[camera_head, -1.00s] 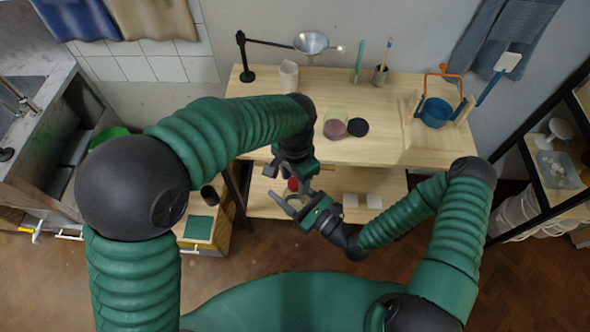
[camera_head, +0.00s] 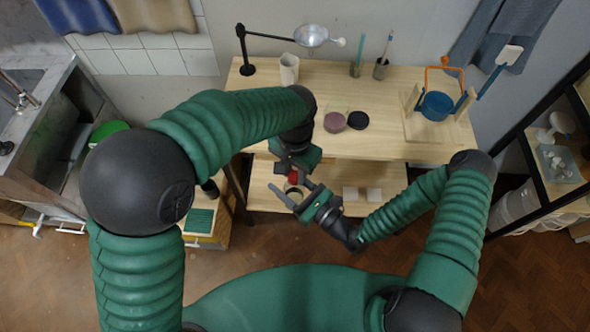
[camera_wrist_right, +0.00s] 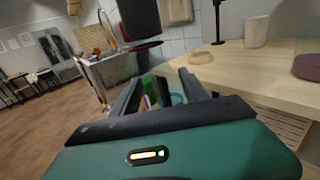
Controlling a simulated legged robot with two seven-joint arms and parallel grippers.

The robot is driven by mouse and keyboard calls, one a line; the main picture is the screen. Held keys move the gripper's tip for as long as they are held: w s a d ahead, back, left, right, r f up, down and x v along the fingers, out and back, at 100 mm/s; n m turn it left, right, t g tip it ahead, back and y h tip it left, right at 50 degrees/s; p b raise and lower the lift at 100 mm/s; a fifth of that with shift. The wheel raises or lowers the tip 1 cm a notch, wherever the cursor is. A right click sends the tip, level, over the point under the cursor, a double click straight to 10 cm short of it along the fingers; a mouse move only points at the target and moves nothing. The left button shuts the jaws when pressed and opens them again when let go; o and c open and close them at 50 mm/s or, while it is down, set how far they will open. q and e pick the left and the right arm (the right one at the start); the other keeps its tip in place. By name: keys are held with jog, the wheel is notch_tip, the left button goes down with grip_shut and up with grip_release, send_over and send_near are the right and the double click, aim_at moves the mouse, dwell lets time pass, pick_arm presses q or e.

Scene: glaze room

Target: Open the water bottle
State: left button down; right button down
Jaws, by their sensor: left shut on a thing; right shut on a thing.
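A red cap (camera_head: 293,177) sits in my left gripper (camera_head: 292,170), which is shut on it in the head view. Just below it is a pale, see-through bottle (camera_head: 294,192), between the fingers of my right gripper (camera_head: 295,189), which is shut on it. The bottle is small and mostly hidden by the grippers. In the right wrist view my right gripper's fingers (camera_wrist_right: 160,88) rise on either side of the clear bottle, hard to make out, and a red strip of the cap (camera_wrist_right: 148,44) shows under the dark left gripper. I cannot tell whether cap and bottle touch.
Both grippers are in front of the wooden table (camera_head: 300,100) and above its lower shelf (camera_head: 335,175). On the table are a pink disc (camera_head: 335,122), a black disc (camera_head: 358,120), a cup (camera_head: 289,68) and a blue pot (camera_head: 436,106) in a wooden stand. Small white blocks lie on the shelf.

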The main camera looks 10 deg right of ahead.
pick_arm(q)
jog(key=c, duration=1.1)
grip_release()
notch_tip(320, 180, up, 5)
jog(key=shift+f, duration=0.2)
jog(key=shift+c, duration=0.4)
notch_tip(320, 180, up, 3)
jog(key=m, duration=0.2)
jog(key=shift+m, duration=0.3)
jog(key=shift+f+m, duration=0.1)
jog(key=shift+m, duration=0.2)
notch_tip(320, 180, down, 8)
jog(key=shift+r, duration=0.25)
